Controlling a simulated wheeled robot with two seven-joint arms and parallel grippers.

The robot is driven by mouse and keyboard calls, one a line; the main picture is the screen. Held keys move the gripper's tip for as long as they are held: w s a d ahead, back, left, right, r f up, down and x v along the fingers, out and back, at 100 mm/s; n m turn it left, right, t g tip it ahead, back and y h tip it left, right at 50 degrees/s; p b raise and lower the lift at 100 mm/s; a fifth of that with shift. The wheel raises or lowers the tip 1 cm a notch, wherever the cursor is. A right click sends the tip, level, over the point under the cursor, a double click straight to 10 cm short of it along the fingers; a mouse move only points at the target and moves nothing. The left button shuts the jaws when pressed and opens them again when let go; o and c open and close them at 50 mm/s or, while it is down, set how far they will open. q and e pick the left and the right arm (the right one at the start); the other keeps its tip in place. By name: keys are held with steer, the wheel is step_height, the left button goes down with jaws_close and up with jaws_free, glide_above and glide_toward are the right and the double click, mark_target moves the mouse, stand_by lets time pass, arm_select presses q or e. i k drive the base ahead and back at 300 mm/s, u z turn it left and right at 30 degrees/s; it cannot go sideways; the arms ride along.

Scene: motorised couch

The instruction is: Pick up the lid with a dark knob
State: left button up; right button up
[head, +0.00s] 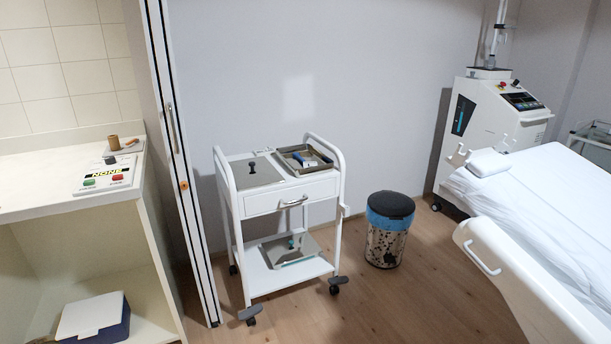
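A flat grey lid (262,178) with a small dark upright knob lies on the left half of the top of a white trolley (291,198). The lid appears to lie level. What is under it is hidden. Neither of my grippers shows in the head view.
An open metal tray (319,165) with small items sits right of the lid. Another tray (278,262) is on the trolley's lower shelf. A bin (388,230), a couch (515,205) and a white machine (490,125) stand right; a counter (30,190) stands left. Front floor is clear.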

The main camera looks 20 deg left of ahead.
mark_target(258, 172)
steer(key=z, duration=0.05)
steer(key=i, duration=1.05)
steer(key=u, duration=0.35)
